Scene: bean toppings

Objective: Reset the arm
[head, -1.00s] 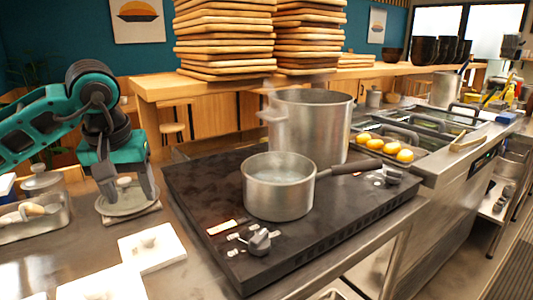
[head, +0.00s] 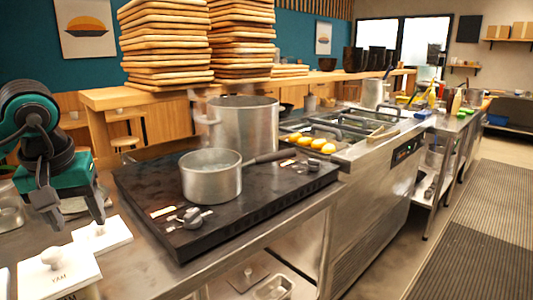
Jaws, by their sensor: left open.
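My left gripper (head: 77,222) hangs at the left edge of the head view, fingers pointing down, open and empty. It is above the counter, near the white lids and left of the black stove. My left arm is teal and black. My right gripper is not in view. A small saucepan (head: 211,184) with a dark handle stands on the black stove (head: 140,190). A tall steel pot (head: 246,128) stands behind it.
White knobbed lids (head: 60,275) lie at the counter's front left, one marked YAM. Yellow items (head: 318,143) lie by the trays right of the stove. Stacked wooden boards (head: 166,45) stand on the back shelf. The floor at right (head: 450,240) is clear.

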